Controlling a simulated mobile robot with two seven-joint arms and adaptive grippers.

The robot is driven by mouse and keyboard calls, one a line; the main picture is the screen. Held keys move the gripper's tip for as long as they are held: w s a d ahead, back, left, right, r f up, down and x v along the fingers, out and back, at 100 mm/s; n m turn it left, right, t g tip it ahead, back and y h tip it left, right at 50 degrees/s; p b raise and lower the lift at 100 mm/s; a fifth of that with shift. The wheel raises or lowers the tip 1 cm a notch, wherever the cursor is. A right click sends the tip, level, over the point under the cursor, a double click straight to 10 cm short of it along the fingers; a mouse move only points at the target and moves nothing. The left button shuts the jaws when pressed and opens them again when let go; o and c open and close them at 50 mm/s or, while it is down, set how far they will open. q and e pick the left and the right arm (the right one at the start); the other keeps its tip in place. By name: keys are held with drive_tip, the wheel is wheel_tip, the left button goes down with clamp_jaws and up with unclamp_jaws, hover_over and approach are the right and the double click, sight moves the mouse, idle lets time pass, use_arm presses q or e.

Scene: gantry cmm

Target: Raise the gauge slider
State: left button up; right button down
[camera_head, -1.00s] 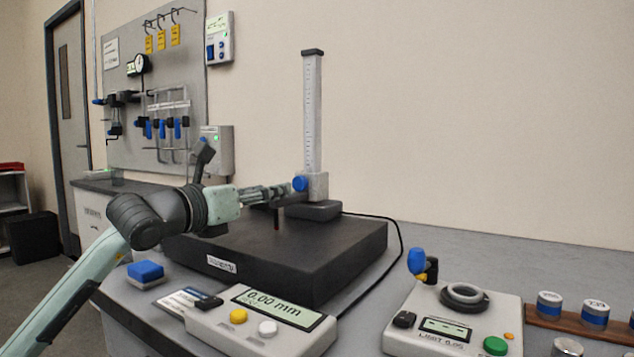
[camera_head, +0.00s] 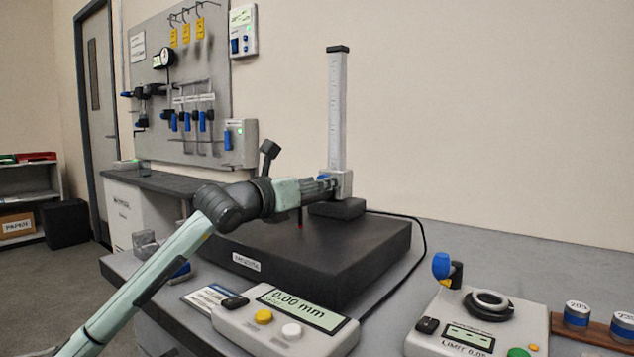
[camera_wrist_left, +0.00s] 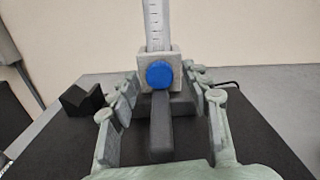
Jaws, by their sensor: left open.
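The gauge slider (camera_head: 344,184) is a light grey block low on the upright scaled column (camera_head: 337,115), just above its dark foot (camera_head: 337,209). In the left wrist view the slider (camera_wrist_left: 174,57) shows a round blue knob (camera_wrist_left: 160,74) facing me, with a dark bar (camera_wrist_left: 161,125) reaching toward me below it. My left gripper (camera_head: 326,183) is at the slider's left side in the head view and hides the knob there. In the left wrist view my left gripper (camera_wrist_left: 161,88) is open, its fingers on either side of the knob and bar. My right gripper is out of view.
The column stands on a black slab (camera_head: 320,250). In front is a display box (camera_head: 285,325) reading 0.00 mm. A second device (camera_head: 470,325) with a blue-topped lever stands at right. A black cable runs behind the slab.

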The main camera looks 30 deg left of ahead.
use_arm(q)
clamp_jaws()
idle(0.3)
